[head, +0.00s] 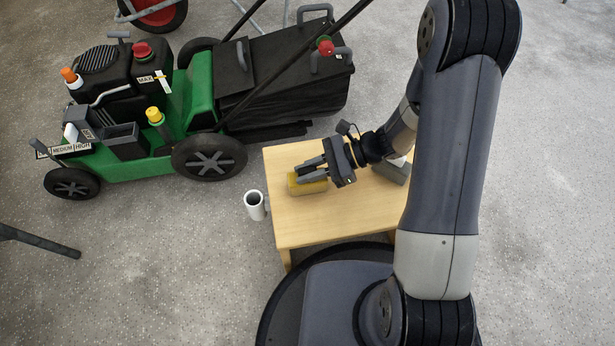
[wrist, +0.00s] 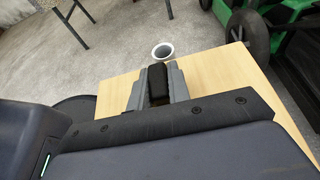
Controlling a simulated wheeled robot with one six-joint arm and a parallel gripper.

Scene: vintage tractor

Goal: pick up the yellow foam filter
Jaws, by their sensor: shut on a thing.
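The yellow foam filter (head: 308,187) is a small yellow block at the left part of the wooden table's top in the head view. My gripper (head: 308,173) reaches in from the right, and its fingers are shut on the filter, covering part of its top. In the wrist view, my gripper's grey fingers (wrist: 158,88) close on both sides of a dark block (wrist: 158,84). No yellow shows there, so I cannot tell whether this dark part belongs to the filter. Whether the filter touches the table is unclear.
The wooden table (head: 340,225) is mostly bare. A grey object (head: 393,171) sits on it, partly behind my arm. A white cup (head: 255,206) stands on the floor left of the table. A green mower-like machine (head: 200,95) stands close behind and left.

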